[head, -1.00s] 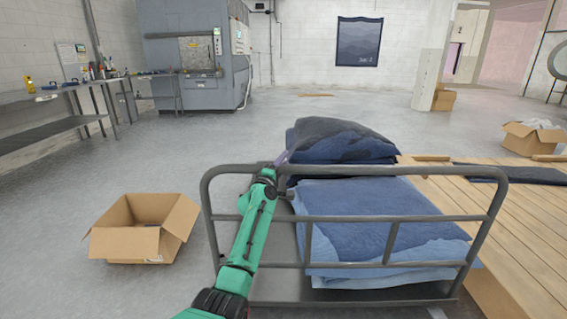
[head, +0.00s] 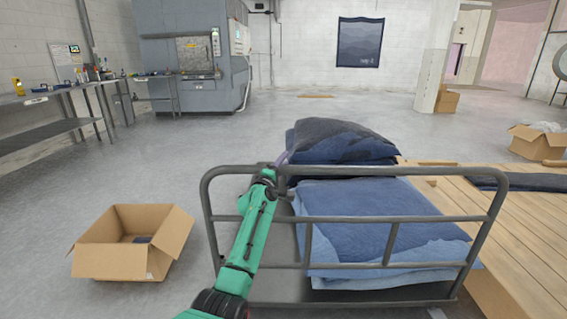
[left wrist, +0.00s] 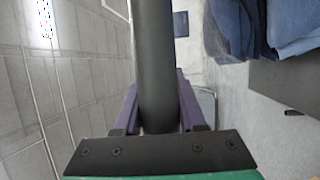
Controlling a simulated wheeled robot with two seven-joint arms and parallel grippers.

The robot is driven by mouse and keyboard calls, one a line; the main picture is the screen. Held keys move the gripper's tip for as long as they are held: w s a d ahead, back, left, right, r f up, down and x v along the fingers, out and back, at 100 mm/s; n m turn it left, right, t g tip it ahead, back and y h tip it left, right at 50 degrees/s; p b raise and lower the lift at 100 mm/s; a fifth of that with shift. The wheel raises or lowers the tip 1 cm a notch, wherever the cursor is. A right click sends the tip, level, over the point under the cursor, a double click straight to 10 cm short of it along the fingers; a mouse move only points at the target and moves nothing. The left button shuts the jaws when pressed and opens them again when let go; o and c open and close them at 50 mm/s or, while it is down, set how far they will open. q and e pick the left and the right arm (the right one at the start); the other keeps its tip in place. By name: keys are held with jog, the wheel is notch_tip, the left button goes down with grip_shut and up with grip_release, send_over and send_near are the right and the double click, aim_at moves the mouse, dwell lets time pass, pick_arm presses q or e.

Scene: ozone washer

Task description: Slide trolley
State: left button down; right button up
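The trolley is a grey metal frame with a dark deck; its near rail (head: 350,216) crosses the head view. Folded blue denim cloth (head: 380,210) and a darker pile (head: 340,142) lie on it. My green left arm reaches over the trolley's left part, and my left gripper (head: 280,160) is at the top rail. In the left wrist view, the purple fingers of the left gripper (left wrist: 158,110) stand on both sides of a dark round bar (left wrist: 155,45), close against it. The fingertips are partly hidden. My right gripper is not in view.
An open cardboard box (head: 120,265) stands on the floor left of the trolley. A wooden platform (head: 510,220) runs close along the trolley's right side. Beyond are a workbench (head: 45,135) and a grey machine (head: 190,60). The floor straight ahead is mostly clear.

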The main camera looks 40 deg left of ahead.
pick_arm(q)
jog(key=c, duration=0.5)
grip_release()
jog(key=shift+f, duration=0.4)
jog(key=shift+c, duration=0.2)
jog(key=shift+o, duration=0.2)
jog(key=shift+w, duration=0.1)
jog(key=shift+r, duration=0.15)
jog(key=p+v, duration=0.1)
jog(key=v, duration=0.4)
jog(key=shift+s+d+p, duration=0.1)
jog(key=shift+s+p, duration=0.25)
jog(key=v, duration=0.9)
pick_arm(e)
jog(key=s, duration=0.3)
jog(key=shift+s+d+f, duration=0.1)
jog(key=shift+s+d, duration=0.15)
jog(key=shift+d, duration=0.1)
